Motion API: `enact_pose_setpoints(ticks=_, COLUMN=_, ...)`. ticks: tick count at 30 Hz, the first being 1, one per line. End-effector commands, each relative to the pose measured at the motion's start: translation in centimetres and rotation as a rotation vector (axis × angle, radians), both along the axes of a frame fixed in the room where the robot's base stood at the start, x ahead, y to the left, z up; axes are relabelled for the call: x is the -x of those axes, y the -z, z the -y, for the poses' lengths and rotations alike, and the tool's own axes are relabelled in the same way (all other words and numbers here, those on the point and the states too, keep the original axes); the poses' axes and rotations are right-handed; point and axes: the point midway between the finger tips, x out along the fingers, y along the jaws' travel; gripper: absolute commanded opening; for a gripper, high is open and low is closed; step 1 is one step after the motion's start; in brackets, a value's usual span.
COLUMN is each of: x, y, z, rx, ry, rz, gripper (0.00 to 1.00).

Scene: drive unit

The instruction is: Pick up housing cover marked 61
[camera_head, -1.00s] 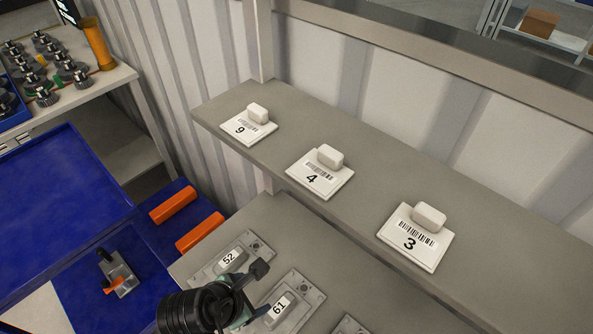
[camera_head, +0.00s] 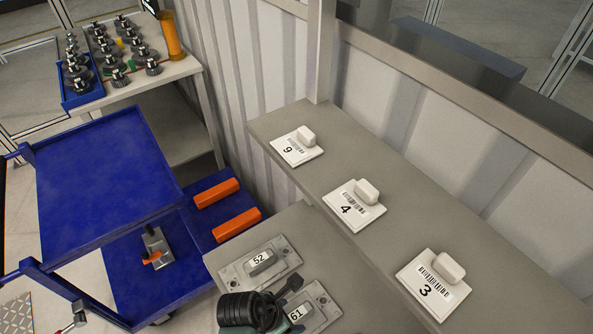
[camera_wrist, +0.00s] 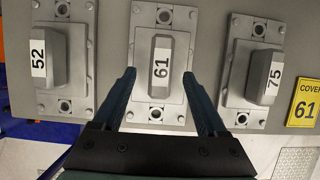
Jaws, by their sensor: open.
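The housing cover marked 61 (camera_wrist: 160,64) is a grey metal plate with a raised handle block and a white label. It lies on the grey bench between two similar covers. In the head view it (camera_head: 313,306) is partly hidden by my gripper. My gripper (camera_wrist: 160,82) is open, with its two dark fingers on either side of the lower part of the cover's raised block. Nothing is between the fingers but the view of the cover. I cannot tell how far the fingertips are above the plate. In the head view the gripper (camera_head: 285,303) is over the bench's front area.
Cover 52 (camera_wrist: 52,55) and cover 75 (camera_wrist: 252,72) flank it closely. A yellow sign (camera_wrist: 304,103) is at the right. White plates 9 (camera_head: 297,150), 4 (camera_head: 350,209) and 3 (camera_head: 432,287) sit on the raised shelf. A blue cart (camera_head: 100,180) stands left.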

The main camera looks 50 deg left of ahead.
Motion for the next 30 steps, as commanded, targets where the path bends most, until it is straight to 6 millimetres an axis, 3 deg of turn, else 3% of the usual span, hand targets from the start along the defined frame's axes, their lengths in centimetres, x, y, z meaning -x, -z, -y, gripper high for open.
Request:
enact_pose_setpoints(ticks=12, x=-1.7, y=4.3, z=0.2, rx=0.0, ry=0.001, rz=-0.001, gripper=0.75)
enact_pose_setpoints(ticks=22, x=-1.9, y=4.7, z=0.3, rx=0.0, ry=0.001, rz=0.0, gripper=0.75)
enact_pose_setpoints(ticks=30, x=-1.8, y=4.7, z=0.3, rx=0.0, ry=0.0, rz=0.0, gripper=0.26)
